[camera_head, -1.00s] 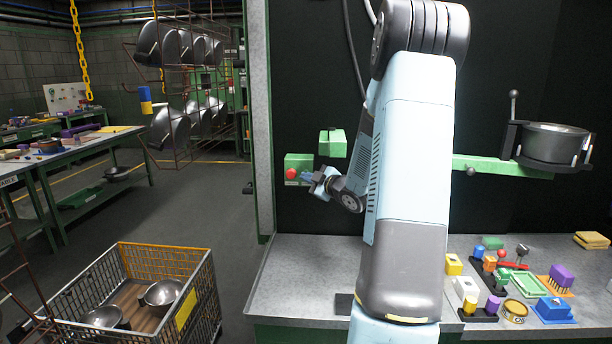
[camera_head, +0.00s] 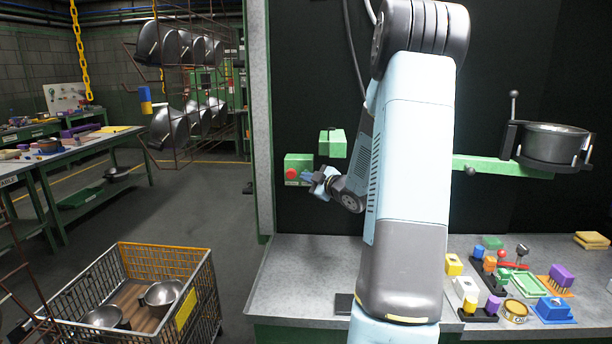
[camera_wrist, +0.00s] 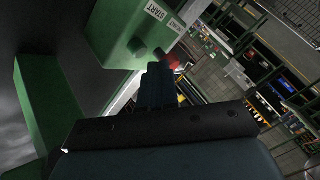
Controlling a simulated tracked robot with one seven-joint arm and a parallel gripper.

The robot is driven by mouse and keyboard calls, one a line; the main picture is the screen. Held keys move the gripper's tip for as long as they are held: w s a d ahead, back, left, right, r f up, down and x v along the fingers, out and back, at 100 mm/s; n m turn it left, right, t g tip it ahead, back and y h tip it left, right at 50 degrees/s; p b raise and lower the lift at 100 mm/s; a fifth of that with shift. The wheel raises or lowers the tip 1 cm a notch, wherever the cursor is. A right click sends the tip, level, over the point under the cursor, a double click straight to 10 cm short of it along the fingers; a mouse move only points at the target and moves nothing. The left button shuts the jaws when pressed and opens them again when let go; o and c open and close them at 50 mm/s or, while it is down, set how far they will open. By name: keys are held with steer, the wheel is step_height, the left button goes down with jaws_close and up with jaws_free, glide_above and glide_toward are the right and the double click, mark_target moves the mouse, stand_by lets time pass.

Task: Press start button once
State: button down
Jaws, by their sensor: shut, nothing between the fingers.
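A green control box (camera_head: 298,160) is on the dark panel left of my arm, with a red button (camera_head: 292,173) on its front. In the wrist view the box (camera_wrist: 118,22) carries a START label (camera_wrist: 156,11) and a second label beside it. A dark green button (camera_wrist: 137,46) sits near the START label, and the red button (camera_wrist: 171,61) sits beyond my fingertips. My gripper (camera_head: 308,177) is shut and empty, its tips close in front of the box. In the wrist view the fingertips (camera_wrist: 158,70) appear near both buttons. I cannot tell whether they touch either.
Another green box (camera_head: 332,144) stands just right of the control box. A green arm (camera_head: 500,167) with a dark pot (camera_head: 552,146) extends at the right. The workbench (camera_head: 300,275) below holds several small coloured items at right. A wire cart (camera_head: 190,262) stands at lower left.

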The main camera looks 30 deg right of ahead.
steer(key=shift+w+d+r, duration=0.1)
steer(key=shift+w+d, duration=0.5)
steer(key=shift+w, duration=0.1)
stand_by(1.1)
steer(key=shift+s+a, duration=0.1)
stand_by(0.3)
steer(key=shift+s+a, duration=0.45)
steer(key=shift+s, duration=0.15)
steer(key=shift+s+a, duration=0.7)
steer(key=shift+s, duration=0.35)
steer(key=shift+s+a, duration=0.7)
steer(key=shift+s, duration=0.35)
